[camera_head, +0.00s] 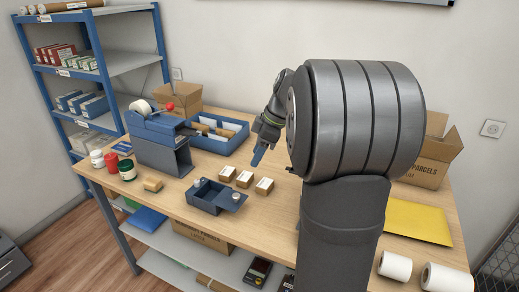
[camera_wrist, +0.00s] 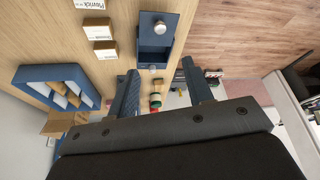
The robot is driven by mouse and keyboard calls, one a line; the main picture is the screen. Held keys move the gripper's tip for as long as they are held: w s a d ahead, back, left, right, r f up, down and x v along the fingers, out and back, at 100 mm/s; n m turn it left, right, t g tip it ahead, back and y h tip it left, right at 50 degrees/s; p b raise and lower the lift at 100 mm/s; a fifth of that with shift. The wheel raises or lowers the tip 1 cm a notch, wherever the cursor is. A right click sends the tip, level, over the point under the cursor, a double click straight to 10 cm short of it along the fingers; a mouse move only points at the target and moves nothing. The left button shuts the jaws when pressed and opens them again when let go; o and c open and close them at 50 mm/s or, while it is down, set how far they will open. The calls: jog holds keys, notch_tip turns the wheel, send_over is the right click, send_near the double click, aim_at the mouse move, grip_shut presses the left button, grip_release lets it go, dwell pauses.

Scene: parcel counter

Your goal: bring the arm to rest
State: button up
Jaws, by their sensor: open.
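My gripper (camera_head: 258,156) is above the counter (camera_head: 285,215), left of the thick grey part of my arm. In the wrist view its two fingers (camera_wrist: 163,84) stand wide apart and nothing is held between them. In the head view the fingers point down toward the counter, behind the small cartons, and the arm hides part of the counter's right side.
Several small cartons (camera_head: 244,179) and a blue box with knobs (camera_head: 204,197) lie in front of my gripper. A blue tray (camera_head: 237,143) is behind-left, with a blue stand (camera_head: 160,150) and jars (camera_head: 127,170) farther left. A yellow envelope (camera_head: 415,222) and white rolls (camera_head: 395,265) lie right.

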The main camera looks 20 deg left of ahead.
aim_at(235, 195)
jog(key=shift+d+r, duration=0.2)
jog(key=shift+r, duration=0.3)
jog(key=shift+f, duration=0.1)
jog(key=x, duration=1.7)
jog(key=shift+w+f, duration=0.1)
jog(key=shift+f, duration=0.15)
jog(key=shift+a, duration=0.2)
